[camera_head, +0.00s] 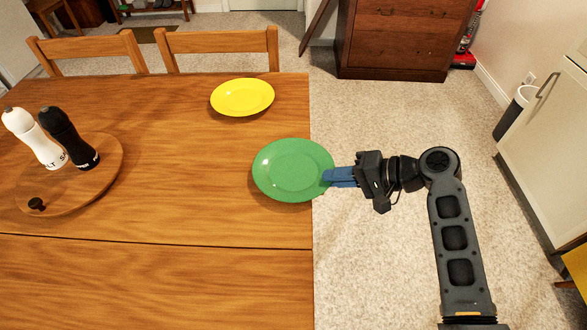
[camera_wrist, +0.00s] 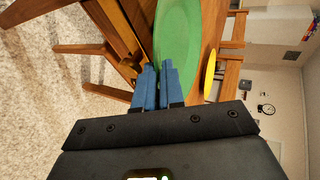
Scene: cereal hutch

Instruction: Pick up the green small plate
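The green small plate (camera_head: 291,168) is at the right edge of the wooden table (camera_head: 180,205), and its right rim reaches past that edge. A shadow shows under its lower left side; I cannot tell how far it is above the tabletop. My gripper (camera_head: 330,177) comes from the right, its blue fingers close together at the plate's right rim. In the wrist view the fingers (camera_wrist: 159,75) are nearly together, with the rim of the green plate (camera_wrist: 177,40) between their tips. The gripper looks shut on the rim.
A yellow plate (camera_head: 242,97) lies behind the green one. A round wooden board (camera_head: 85,195) at the left bears a white shaker (camera_head: 35,137) and a black shaker (camera_head: 68,137). Chairs stand at the table's far side. Carpet floor (camera_head: 390,110) is open to the right.

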